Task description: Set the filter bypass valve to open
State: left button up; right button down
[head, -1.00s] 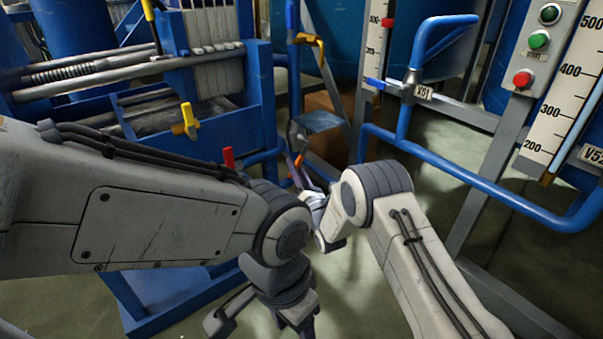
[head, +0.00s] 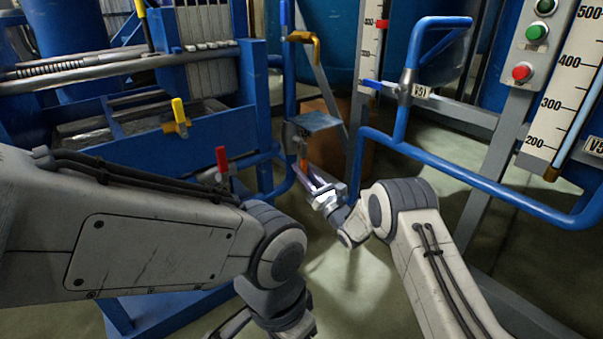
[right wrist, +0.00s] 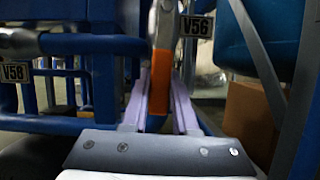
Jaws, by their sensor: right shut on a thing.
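A valve lever with an orange grip (right wrist: 161,80) hangs down between the fingers of my right gripper (right wrist: 160,105) in the right wrist view. A tag reading V56 (right wrist: 197,26) is beside it. No label with the filter bypass name is readable. In the head view the orange lever (head: 303,163) is small, below a blue-grey plate, and my right gripper (head: 314,180) reaches up to it from below right. The right gripper is shut on this lever. My left gripper (head: 262,326) is at the bottom edge, cut off, away from the valves; its fingers are not clear.
Valves with a yellow handle (head: 180,112) and a red handle (head: 222,160) stand at left on the blue frame. A V58 tag (right wrist: 15,73) is at left in the wrist view. A brown box (head: 345,150) stands behind.

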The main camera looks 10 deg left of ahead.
jog(key=shift+f, duration=0.15)
jog(key=c, duration=0.7)
grip_release()
jog(key=shift+s+d+p, duration=0.3)
jog(key=shift+d+p, duration=0.1)
jog(key=shift+p, duration=0.1)
jog(key=p+v, duration=0.4)
jog(key=v, duration=0.5)
jog(key=shift+s+d+f, duration=0.1)
jog(key=shift+s+f, duration=0.05)
jog(key=shift+f, duration=0.1)
